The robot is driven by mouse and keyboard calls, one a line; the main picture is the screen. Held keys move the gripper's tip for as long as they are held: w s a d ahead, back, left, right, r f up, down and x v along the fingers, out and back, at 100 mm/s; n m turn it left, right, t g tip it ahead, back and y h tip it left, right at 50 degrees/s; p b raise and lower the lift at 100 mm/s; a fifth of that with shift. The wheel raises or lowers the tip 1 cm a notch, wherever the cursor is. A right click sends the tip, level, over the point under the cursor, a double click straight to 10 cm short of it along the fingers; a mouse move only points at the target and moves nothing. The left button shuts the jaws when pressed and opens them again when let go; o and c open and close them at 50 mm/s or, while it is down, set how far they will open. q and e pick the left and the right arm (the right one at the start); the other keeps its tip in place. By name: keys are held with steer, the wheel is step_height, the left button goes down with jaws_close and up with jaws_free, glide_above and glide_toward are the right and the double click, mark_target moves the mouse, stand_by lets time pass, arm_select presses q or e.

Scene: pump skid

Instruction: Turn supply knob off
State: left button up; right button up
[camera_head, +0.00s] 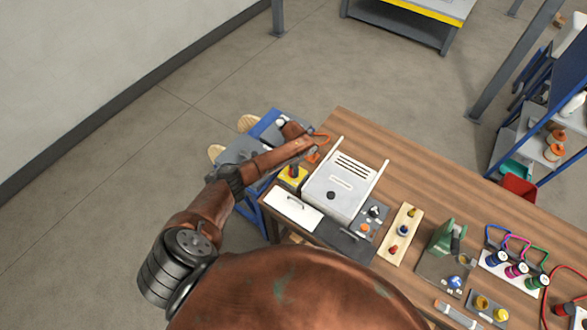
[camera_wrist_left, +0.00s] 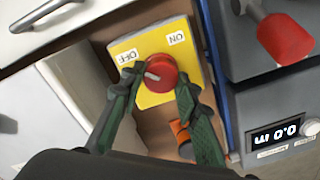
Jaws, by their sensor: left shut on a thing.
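The supply knob (camera_wrist_left: 160,73) is round and red with a pale pointer mark. It sits on a yellow plate (camera_wrist_left: 155,98) with an OFF label on the left and an ON label on the right in the left wrist view. The pointer mark is on the knob's left side. My left gripper (camera_wrist_left: 158,82) is shut on the knob, one green finger on each side. In the head view the yellow box (camera_head: 290,181) stands at the table's left end, and my left arm partly covers it. My right gripper is not in view.
A white cabinet (camera_head: 335,196) stands right of the yellow box. In the left wrist view a red-handled lever (camera_wrist_left: 285,38) and a dark panel with a display (camera_wrist_left: 277,137) are close on the right. An orange part (camera_wrist_left: 180,132) lies near my fingers.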

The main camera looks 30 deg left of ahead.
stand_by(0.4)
arm_select(q)
steer(key=o, duration=1.2)
steer(key=shift+c, duration=0.2)
step_height(320, 180, up, 12)
steer(key=shift+s, duration=0.1)
